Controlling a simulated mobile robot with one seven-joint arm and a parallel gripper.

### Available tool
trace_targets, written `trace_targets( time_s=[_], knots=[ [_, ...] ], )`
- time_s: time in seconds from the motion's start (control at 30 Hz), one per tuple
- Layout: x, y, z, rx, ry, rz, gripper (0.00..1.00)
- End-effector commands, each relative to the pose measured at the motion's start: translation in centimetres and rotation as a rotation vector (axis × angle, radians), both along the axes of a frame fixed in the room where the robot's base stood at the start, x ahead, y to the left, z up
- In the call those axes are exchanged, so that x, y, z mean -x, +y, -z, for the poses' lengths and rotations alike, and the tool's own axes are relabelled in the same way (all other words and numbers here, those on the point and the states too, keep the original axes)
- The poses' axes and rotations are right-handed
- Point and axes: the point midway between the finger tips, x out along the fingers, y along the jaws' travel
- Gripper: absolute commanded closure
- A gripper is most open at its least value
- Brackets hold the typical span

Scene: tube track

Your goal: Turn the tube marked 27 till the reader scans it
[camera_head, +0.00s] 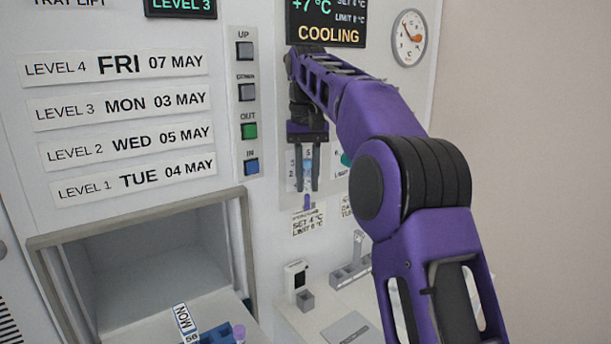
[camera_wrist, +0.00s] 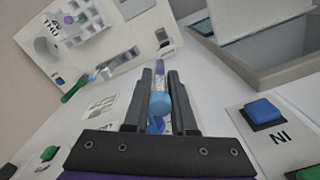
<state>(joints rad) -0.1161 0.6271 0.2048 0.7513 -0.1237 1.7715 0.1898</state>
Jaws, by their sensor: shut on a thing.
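My gripper (camera_head: 307,188) points down in front of the white machine's panel. Its two fingers are shut on a tube (camera_head: 307,202), whose purple end sticks out below the fingertips. In the wrist view the tube (camera_wrist: 160,67) lies between the fingers of my gripper (camera_wrist: 160,76), with a pale section and a blue part. I cannot read a number on it. A small white device with a dark window (camera_head: 296,275), possibly the reader, stands on the shelf below, with a small grey block (camera_head: 305,300) in front of it. The tube is well above and apart from both.
An open bay (camera_head: 150,250) at lower left has a tray with a "MON" label (camera_head: 183,318), a blue holder (camera_head: 217,333) and a purple-capped tube (camera_head: 239,332). Buttons (camera_head: 249,131) line the panel. A grey slotted block (camera_head: 351,272) stands on the shelf.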

Motion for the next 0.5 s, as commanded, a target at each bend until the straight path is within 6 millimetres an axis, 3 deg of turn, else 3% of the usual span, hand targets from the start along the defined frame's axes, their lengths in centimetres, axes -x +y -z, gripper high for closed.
trace_targets(
  time_s=[0.27, 0.5],
  knots=[
    [0.1, -2.5, 4.9, 0.005, 0.003, 0.01, 1.0],
    [1.4, -5.0, 10.0, 0.006, 0.003, 0.02, 1.0]
  ],
)
